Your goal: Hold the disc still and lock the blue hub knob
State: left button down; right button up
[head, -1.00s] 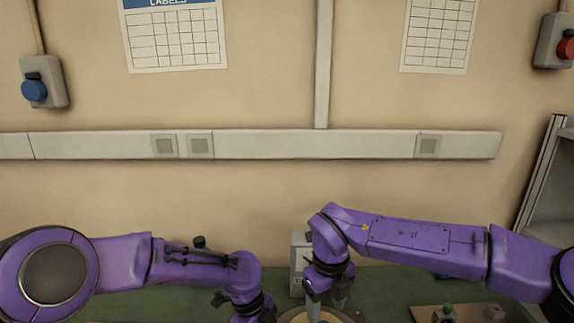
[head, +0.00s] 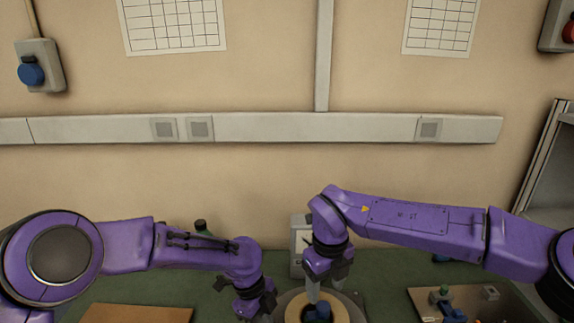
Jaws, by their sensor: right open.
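The tan ring-shaped disc (head: 345,310) lies on a round grey base on the green bench, cut off by the bottom edge of the head view. The blue hub knob (head: 318,313) stands in its centre. My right gripper (head: 325,285) points down just above the disc and knob, open, with nothing seen between its fingers. Whether a finger touches the knob cannot be told. My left gripper (head: 257,308) points down at the left side of the disc. Its fingertips run into the bottom edge, so its opening and any contact with the disc cannot be told.
A grey box (head: 298,245) stands behind the disc, partly hidden by my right arm. A tray (head: 423,300) with small green, blue and grey parts lies at the right. A brown board (head: 135,313) lies at the lower left. A shelf unit (head: 545,180) stands at the far right.

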aim_at(323, 307)
pick_arm(q)
jog(key=shift+s+f, duration=0.1)
jog(key=shift+f, duration=0.05)
jog(key=shift+s+f, duration=0.1)
pick_arm(e)
jog(key=shift+f, duration=2.75)
